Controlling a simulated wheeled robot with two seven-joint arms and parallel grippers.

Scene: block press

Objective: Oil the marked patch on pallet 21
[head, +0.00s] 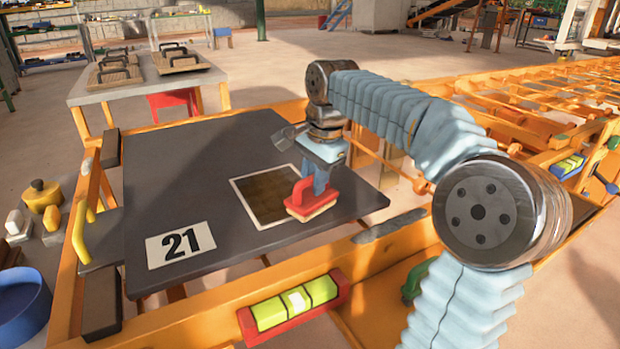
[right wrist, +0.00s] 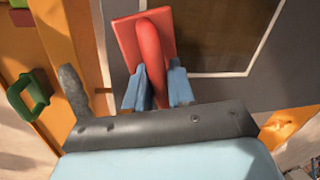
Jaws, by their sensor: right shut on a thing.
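Pallet 21 (head: 140,190) is a dark flat board with a white label (head: 180,245) reading 21. The marked patch (head: 262,190) is a white-outlined square with a brown, darker-looking inside; it also shows in the right wrist view (right wrist: 222,40). My right gripper (head: 317,190) is shut on the handle of a red pad tool (head: 315,204) with a pale underside. The tool is at the right edge of the patch, over or on the board; I cannot tell if it touches. In the right wrist view the fingers (right wrist: 158,90) grip the red handle (right wrist: 155,50). My left gripper is not in view.
An orange frame surrounds the board, with a level (head: 292,306) in a red holder at the front. A yellow can (head: 42,196) and a blue tub (head: 22,305) stand at left. A table (head: 140,88) behind holds several handled floats.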

